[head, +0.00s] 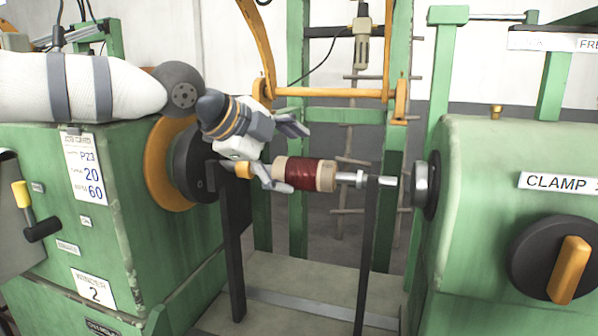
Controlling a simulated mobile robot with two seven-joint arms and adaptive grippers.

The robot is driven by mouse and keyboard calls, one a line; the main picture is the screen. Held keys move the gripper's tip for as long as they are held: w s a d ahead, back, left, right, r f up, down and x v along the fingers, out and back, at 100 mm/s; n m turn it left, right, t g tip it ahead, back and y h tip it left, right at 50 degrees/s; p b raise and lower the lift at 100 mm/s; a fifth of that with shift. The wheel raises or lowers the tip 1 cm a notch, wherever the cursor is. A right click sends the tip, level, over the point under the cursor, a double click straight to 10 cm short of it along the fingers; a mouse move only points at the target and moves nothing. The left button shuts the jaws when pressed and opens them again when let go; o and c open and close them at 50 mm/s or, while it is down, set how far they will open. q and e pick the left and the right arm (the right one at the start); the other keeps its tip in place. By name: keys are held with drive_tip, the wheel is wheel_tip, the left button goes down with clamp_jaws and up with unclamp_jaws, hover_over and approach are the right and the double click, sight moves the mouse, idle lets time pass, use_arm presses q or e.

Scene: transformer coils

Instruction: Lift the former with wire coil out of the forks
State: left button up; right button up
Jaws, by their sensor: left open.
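The former (327,176) is a pale tan spool with a dark red wire coil (304,174) around its middle. It lies level on a shaft, whose silver right end (352,179) sticks out. The forks are two dark uprights, a left one (235,250) and a right one (367,260), with the shaft spanning between their tops. My left gripper (290,157) is open at the former's left end. One finger is above and behind it; the other is low, overlapping its left end in the picture. I cannot tell whether they touch. My right gripper is not in view.
A green winder with a dark faceplate (195,160) and orange disc stands left. A green clamp housing (480,210) with a round chuck (421,184) stands right, apart from the shaft's end. An orange frame (335,92) crosses behind. The space directly above the former looks clear.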

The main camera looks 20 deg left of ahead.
sight(304, 173)
use_arm(q)
drive_tip(key=w+f, duration=0.2)
drive_tip(key=w+d+f, duration=0.1)
drive_tip(key=w+f, duration=0.1)
drive_tip(key=f, duration=0.1)
drive_tip(key=shift+w+d, duration=0.15)
drive_tip(key=shift+w, duration=0.25)
drive_tip(key=shift+w+d+r, duration=0.1)
drive_tip(key=shift+w, duration=0.05)
drive_tip(key=shift+r, duration=0.15)
drive_tip(key=shift+c, duration=0.6)
clamp_jaws()
drive_tip(key=shift+r, duration=0.15)
